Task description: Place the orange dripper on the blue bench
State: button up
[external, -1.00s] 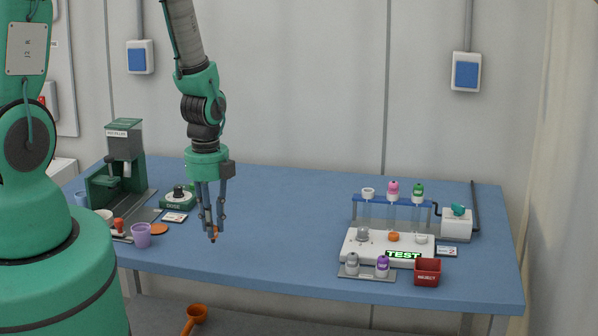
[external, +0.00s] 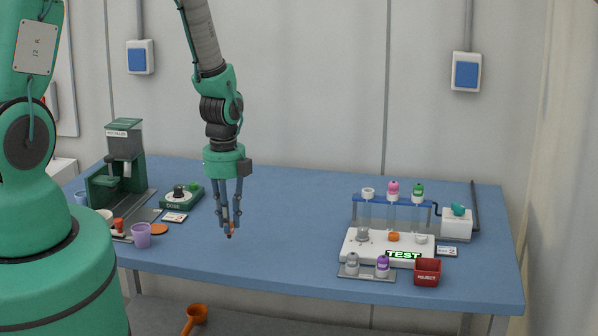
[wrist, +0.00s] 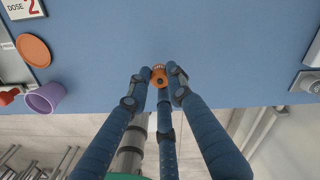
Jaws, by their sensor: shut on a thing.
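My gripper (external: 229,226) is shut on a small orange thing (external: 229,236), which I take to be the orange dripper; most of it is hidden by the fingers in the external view. In the wrist view the orange dripper (wrist: 160,73) shows a rounded orange top with a dark spot, between the fingertips of my gripper (wrist: 160,84). The gripper points down over the left half of the blue bench (external: 290,215), which also shows in the wrist view (wrist: 235,50). I cannot tell whether the dripper touches the bench.
A purple cup (external: 141,235), an orange disc (external: 158,229) and a green machine (external: 124,145) stand to the left. A white test station (external: 360,248) and a red reject bin (external: 427,272) stand to the right. An orange scoop (external: 196,314) lies below the bench. The bench middle is clear.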

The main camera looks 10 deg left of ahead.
jog(key=shift+f, duration=1.25)
jog(key=shift+f, duration=0.1)
jog(key=o, duration=0.8)
jog(key=shift+o, duration=0.2)
notch_tip(320, 180, up, 12)
